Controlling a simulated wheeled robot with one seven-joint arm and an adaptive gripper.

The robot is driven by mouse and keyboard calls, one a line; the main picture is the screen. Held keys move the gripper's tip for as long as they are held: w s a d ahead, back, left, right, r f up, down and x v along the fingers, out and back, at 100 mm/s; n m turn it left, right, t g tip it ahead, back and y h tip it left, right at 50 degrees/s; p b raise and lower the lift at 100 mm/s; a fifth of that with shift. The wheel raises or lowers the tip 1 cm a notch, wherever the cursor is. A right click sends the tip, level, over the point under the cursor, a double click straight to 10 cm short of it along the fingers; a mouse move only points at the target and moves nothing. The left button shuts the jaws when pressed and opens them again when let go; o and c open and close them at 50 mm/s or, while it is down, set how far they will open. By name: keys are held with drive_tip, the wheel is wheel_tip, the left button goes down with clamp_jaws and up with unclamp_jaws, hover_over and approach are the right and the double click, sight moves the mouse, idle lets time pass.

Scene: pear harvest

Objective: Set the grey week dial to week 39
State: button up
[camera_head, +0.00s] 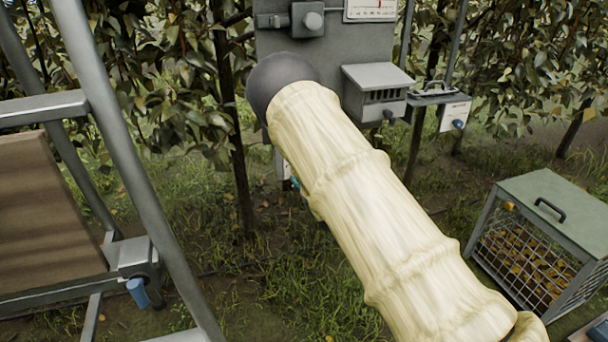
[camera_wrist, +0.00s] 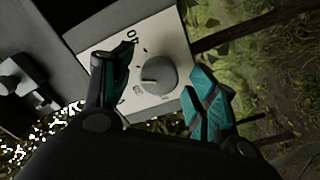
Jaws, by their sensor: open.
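The grey week dial (camera_wrist: 158,75) is a round knob on a white plate (camera_wrist: 104,62) in the wrist view. A dark mark shows on the knob's left side. Tilted figures surround it; one at the upper left may be 40, the others are too small to read surely. My gripper (camera_wrist: 160,72) is open, its teal fingers on either side of the knob, one left and one right. I cannot tell whether they touch it. In the head view the dial is hidden behind my arm, and only a bit of teal shows below the panel.
A grey panel (camera_head: 352,47) carries a louvred box (camera_head: 378,85), a smaller box with a round knob (camera_head: 312,20) and a gauge (camera_head: 371,9). A ladder (camera_head: 128,150) stands left; a mesh crate (camera_head: 550,205) of leaves stands right.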

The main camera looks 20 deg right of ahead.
drive_tip(key=s, duration=1.1)
drive_tip(key=shift+s+d, duration=0.15)
drive_tip(key=shift+s, duration=0.05)
drive_tip(key=s+d+f+m+g+h+p, duration=0.15)
drive_tip(key=s+f+m+g+p, duration=0.6)
drive_tip(key=s+f, duration=1.15)
drive_tip(key=s+a+m+g, duration=0.1)
drive_tip(key=s+a+g, duration=0.1)
drive_tip(key=s, duration=0.8)
drive_tip(key=s+a+m+g+p, duration=0.1)
drive_tip(key=s+g, duration=0.4)
drive_tip(key=s, duration=0.6)
drive_tip(key=s+a+f+m+g+p, duration=0.1)
drive_tip(key=s+a+g, duration=0.2)
drive_tip(key=s, duration=0.8)
drive_tip(key=shift+a+y, duration=0.2)
drive_tip(key=shift+y, duration=0.25)
drive_tip(key=shift+g, duration=0.25)
